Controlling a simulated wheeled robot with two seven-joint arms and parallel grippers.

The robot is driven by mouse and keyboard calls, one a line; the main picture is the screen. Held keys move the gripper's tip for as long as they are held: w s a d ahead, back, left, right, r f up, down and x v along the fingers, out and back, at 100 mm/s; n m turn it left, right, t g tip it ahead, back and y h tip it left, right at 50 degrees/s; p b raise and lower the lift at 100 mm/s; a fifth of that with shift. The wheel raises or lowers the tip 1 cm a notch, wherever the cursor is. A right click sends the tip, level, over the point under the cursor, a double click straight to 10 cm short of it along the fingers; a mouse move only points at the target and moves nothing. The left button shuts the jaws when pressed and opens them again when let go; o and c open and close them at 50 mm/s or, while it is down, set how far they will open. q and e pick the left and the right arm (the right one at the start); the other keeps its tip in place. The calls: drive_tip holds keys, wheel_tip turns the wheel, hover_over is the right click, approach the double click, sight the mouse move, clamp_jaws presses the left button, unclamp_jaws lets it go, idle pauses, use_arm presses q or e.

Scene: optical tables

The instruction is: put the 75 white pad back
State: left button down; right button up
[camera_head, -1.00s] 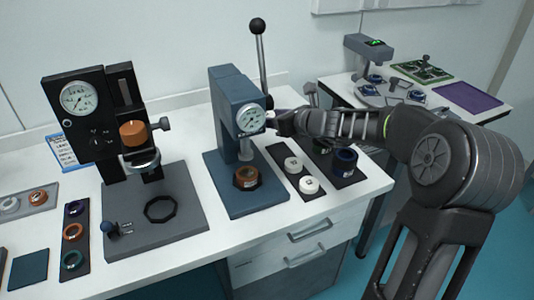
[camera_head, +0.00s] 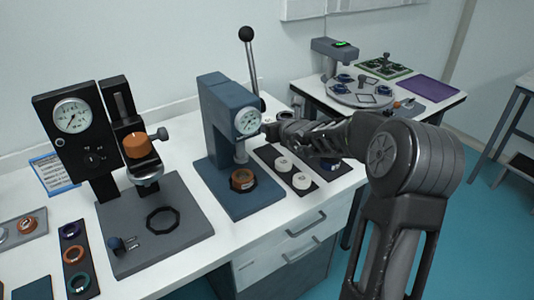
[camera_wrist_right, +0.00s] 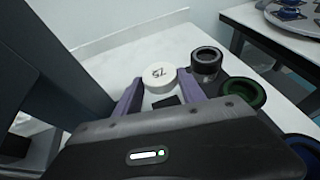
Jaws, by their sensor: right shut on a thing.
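The white pad marked 75 (camera_wrist_right: 158,74) is between the purple fingers of my right gripper (camera_wrist_right: 160,88) in the right wrist view, with its number facing up. The gripper is shut on it. In the head view, my right gripper (camera_head: 270,130) is just right of the blue press's gauge, above the back end of a black strip (camera_head: 267,152). The pad is hard to make out there. Two other white pads, one farther back (camera_head: 284,163) and one nearer (camera_head: 301,181), sit on that strip. I cannot tell whether the held pad touches the strip. My left gripper is out of view.
The blue press (camera_head: 216,125) with its upright lever (camera_head: 250,65) stands close left of the gripper. A dark grey ring (camera_wrist_right: 206,62), a green ring (camera_wrist_right: 244,91) and a blue ring (camera_wrist_right: 303,150) stand to the right. A black gauge stand (camera_head: 75,135) is farther left.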

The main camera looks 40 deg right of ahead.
drive_tip(key=shift+a+r, duration=0.1)
drive_tip(key=shift+a, duration=0.1)
hover_over(271, 157)
drive_tip(key=shift+f, duration=3.15)
drive_tip(key=shift+f, duration=0.1)
wheel_tip(271, 157, down, 4)
drive_tip(key=shift+r, duration=0.2)
